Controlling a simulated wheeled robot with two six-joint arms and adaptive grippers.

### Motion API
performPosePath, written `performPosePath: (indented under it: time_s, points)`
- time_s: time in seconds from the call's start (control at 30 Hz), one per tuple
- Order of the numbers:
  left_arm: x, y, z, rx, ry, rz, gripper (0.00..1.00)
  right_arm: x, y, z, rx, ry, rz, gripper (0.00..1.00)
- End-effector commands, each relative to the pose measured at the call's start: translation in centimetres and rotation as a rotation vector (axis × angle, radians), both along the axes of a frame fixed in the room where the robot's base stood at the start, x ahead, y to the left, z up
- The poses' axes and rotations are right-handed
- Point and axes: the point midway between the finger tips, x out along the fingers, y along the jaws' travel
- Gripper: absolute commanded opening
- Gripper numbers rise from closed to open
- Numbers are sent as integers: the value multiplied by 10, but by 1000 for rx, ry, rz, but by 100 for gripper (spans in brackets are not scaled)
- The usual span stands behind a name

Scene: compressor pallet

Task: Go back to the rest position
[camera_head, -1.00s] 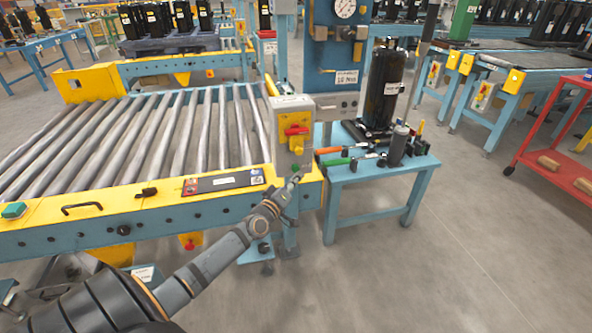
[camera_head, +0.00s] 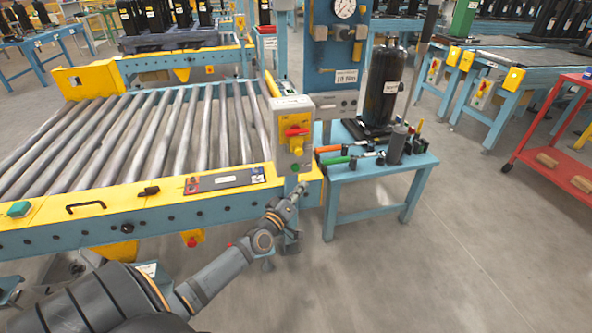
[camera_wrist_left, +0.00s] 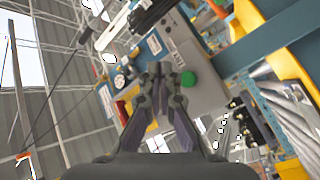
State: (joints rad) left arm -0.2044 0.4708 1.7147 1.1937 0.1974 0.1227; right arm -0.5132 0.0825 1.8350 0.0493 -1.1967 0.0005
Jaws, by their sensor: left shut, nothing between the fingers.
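My left gripper (camera_head: 301,188) shows small in the head view, at the end of my left arm, which reaches in from the bottom left. It is just below the grey control box (camera_head: 294,128) at the conveyor's front right corner. In the left wrist view the gripper (camera_wrist_left: 158,72) has its fingertips together with nothing between them. The box's green button (camera_wrist_left: 188,79) shows just right of the fingertips there. I cannot tell the exact gap between the fingertips and the box. My right gripper is out of view.
The roller conveyor (camera_head: 120,205) with its yellow front rail is left of my gripper. A blue table (camera_head: 385,172) with tools and a black compressor (camera_head: 384,85) stands to the right. A red cart (camera_head: 560,140) is farther right. Grey floor in front of the table is clear.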

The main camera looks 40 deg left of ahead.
Motion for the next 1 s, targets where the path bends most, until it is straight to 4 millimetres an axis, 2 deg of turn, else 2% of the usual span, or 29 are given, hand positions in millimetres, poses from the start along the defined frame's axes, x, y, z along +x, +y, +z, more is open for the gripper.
performPosePath:
  time_s: [0.37,0.47,0.57,0.67,0.7,0.77,0.8,0.9,1.0]
  points:
    - [0,0,0,0,0,0,0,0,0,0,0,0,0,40]
    - [-2,-4,-12,19,30,-12,0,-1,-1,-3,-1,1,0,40]
    - [-12,-20,-58,99,149,-60,0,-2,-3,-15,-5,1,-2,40]
    - [-39,-43,-133,227,352,-145,0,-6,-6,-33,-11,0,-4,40]
    - [-54,-52,-165,280,444,-182,0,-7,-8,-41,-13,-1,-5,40]
    - [-81,-63,-211,354,580,-240,0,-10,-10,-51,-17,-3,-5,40]
    - [-101,-70,-239,399,669,-277,0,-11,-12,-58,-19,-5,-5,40]
    - [-152,-82,-297,497,873,-365,0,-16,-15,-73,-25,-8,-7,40]
    - [-202,-88,-339,577,1046,-439,0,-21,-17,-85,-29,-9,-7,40]
